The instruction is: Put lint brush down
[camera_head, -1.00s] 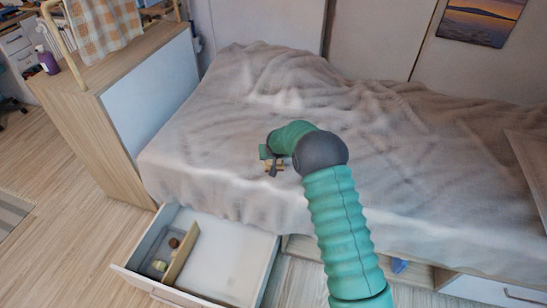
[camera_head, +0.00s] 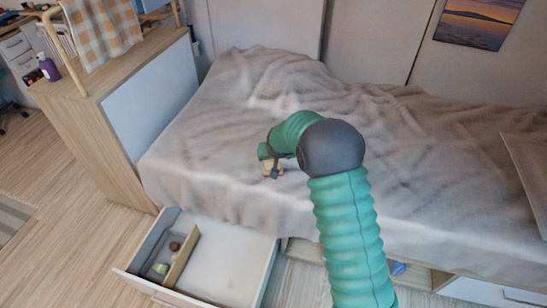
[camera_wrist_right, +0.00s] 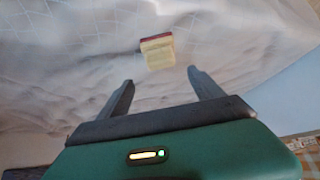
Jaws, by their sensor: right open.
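The lint brush, a small block with a pale yellow body and a dark red edge, lies on the bed's blanket in the right wrist view (camera_wrist_right: 157,52). It also shows as a small yellowish piece (camera_head: 267,170) beside my gripper in the head view. My right gripper (camera_wrist_right: 160,77) is open. Its two dark fingers stand apart with nothing between them, and the brush is just beyond the fingertips. In the head view the right gripper (camera_head: 273,163) is small and partly hidden by its own wrist. My left gripper is not in view.
The rumpled grey-beige blanket (camera_head: 400,150) covers the bed, with free room around the brush. An open drawer (camera_head: 225,262) with a divider and small items juts out below.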

